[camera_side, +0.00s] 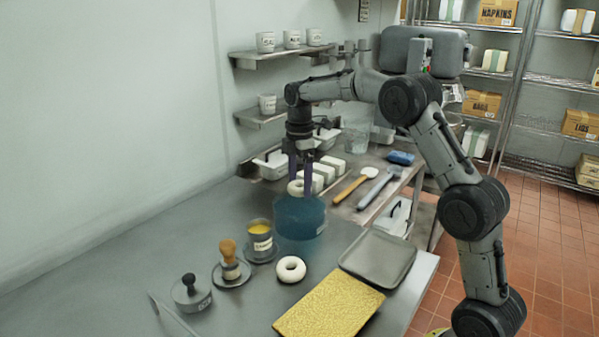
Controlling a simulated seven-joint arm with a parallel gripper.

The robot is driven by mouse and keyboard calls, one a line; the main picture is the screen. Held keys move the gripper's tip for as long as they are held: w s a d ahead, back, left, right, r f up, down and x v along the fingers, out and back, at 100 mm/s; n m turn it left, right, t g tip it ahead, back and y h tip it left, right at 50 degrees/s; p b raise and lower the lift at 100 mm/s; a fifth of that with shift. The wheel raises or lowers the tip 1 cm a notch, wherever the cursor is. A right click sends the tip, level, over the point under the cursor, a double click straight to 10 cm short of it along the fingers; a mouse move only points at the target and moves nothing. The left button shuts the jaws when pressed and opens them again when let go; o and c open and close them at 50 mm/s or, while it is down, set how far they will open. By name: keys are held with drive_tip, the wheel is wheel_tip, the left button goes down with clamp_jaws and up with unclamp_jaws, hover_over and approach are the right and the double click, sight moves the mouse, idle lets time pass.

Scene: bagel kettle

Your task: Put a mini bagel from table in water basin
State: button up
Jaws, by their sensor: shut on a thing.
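My gripper (300,180) points straight down, its two fingers shut on a white mini bagel (294,188). The bagel is at the top of the blue water basin (300,218), over or just behind its rim; I cannot tell whether it touches the water. Part of the bagel is hidden by a finger. A second white mini bagel (291,269) lies flat on the grey metal table (120,265), in front of the basin.
A grey tray (378,258) and a yellow textured mat (329,306) lie at the right front. A yellow-filled cup (260,235), a wooden-handled tool (229,262) and a lidded pot (191,291) stand left of the basin. White containers (327,170) and utensils (354,186) sit behind it.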

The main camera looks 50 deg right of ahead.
drive_tip(key=shift+f, duration=3.1)
drive_tip(key=o, duration=1.1)
